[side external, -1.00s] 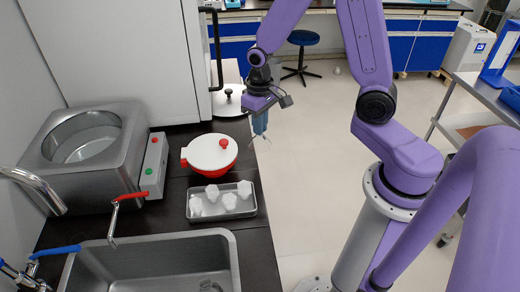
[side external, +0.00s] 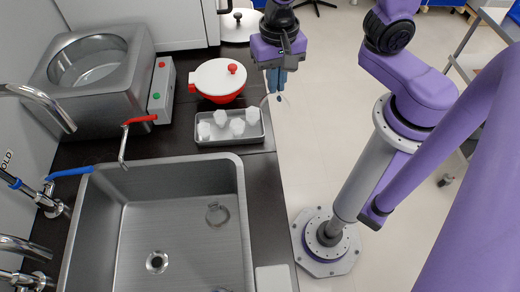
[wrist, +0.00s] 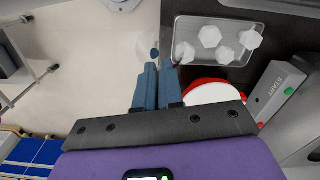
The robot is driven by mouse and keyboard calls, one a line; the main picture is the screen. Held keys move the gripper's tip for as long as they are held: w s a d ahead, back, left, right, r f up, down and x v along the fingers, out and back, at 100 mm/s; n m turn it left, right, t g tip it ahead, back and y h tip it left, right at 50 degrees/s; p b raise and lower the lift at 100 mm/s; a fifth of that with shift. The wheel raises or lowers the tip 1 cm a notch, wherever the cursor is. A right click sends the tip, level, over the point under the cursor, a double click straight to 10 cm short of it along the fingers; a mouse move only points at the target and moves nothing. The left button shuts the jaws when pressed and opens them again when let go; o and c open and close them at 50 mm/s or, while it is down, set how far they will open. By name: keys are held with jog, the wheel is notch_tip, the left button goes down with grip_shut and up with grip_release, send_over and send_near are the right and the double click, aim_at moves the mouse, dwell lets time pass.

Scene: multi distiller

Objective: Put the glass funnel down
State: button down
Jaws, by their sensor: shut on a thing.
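My gripper (side external: 277,88) has its blue fingers closed and pointing down, to the right of the red and white pot and past the counter's right edge in the picture. It is shut on the glass funnel (side external: 275,100), which is clear and hard to make out below the fingertips. In the wrist view, the closed fingers (wrist: 154,66) have the faint, see-through funnel (wrist: 146,48) at their tips. The fingers hide part of it, and its exact tilt is unclear.
A metal tray (side external: 231,142) with several white pieces lies near the gripper. A red and white pot (side external: 218,80) stands behind it. A sink (side external: 242,200) with a clear glass item (side external: 217,214) is in front. Bare dark counter (side external: 265,200) lies right of the sink.

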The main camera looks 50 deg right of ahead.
jog(key=s+r+m, duration=0.1)
jog(key=s+m, duration=0.2)
jog(key=s, duration=0.4)
jog(key=s+a+r+m, duration=0.1)
jog(key=s+r+m, duration=0.1)
jog(key=s+m, duration=0.2)
jog(key=shift+s+r, duration=0.3)
jog(key=shift+s, duration=1.35)
jog(key=shift+a, duration=0.1)
jog(key=shift+w+a+f, duration=1.55)
jog(key=shift+a+f, duration=0.15)
jog(key=shift+f, duration=0.4)
jog(key=shift+w+a+f, duration=1.55)
jog(key=shift+a+f, duration=0.2)
jog(key=shift+f, duration=0.4)
jog(key=shift+w+a+f, duration=1.55)
jog(key=shift+a+f, duration=0.15)
jog(key=shift+f, duration=0.4)
jog(key=shift+f, duration=0.15)
jog(key=c, duration=1.3)
grip_release()
